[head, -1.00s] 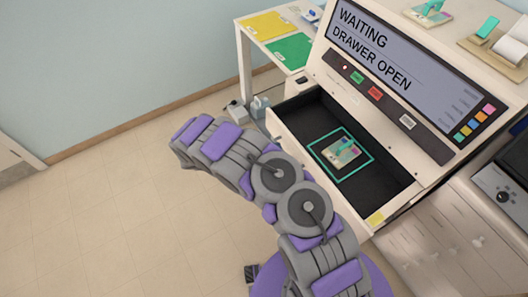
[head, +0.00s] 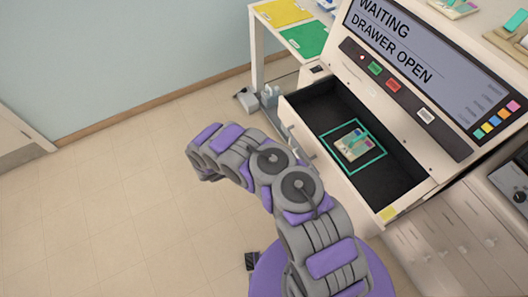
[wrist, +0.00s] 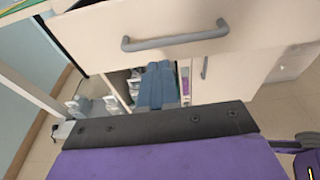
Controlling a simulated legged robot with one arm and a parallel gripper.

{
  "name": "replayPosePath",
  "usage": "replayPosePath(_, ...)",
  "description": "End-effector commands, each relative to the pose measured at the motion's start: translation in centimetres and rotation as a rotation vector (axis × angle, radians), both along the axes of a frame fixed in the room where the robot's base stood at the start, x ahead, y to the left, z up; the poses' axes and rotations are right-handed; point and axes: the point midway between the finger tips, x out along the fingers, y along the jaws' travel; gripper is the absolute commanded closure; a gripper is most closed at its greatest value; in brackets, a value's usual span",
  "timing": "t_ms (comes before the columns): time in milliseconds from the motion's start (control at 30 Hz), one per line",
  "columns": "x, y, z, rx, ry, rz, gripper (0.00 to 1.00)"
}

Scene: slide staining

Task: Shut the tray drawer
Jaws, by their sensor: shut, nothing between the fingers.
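The tray drawer (head: 400,190) stands open under the slanted screen (head: 425,60), which reads "WAITING DRAWER OPEN". Inside its dark bed, a small pale card with a green piece (head: 354,145) lies within a teal square outline. In the wrist view the pale drawer front (wrist: 255,22) crosses the top, with a grey bar handle (wrist: 175,38). My gripper (wrist: 160,68) shows there as blue-grey fingers, shut and empty, below the handle in the picture. I cannot tell whether it touches the drawer. In the head view my arm bends left of the drawer and I cannot make out the fingers.
A side table with a yellow mat (head: 283,12) and a green mat (head: 306,38) stands behind the drawer. White cabinets (head: 435,240) stand at the right. Small grey items (head: 248,100) are on the floor by the table leg. The tiled floor at left is clear.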

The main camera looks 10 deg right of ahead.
Motion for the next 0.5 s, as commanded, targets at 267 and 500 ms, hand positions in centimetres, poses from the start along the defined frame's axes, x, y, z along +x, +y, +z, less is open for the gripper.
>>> replayPosePath(267, 1.5, -4.5, -1.1, -0.005, 0.001, -0.003, 1.00)
replayPosePath(500, 2.1, -6.0, -1.3, -0.002, 0.001, -0.002, 1.00)
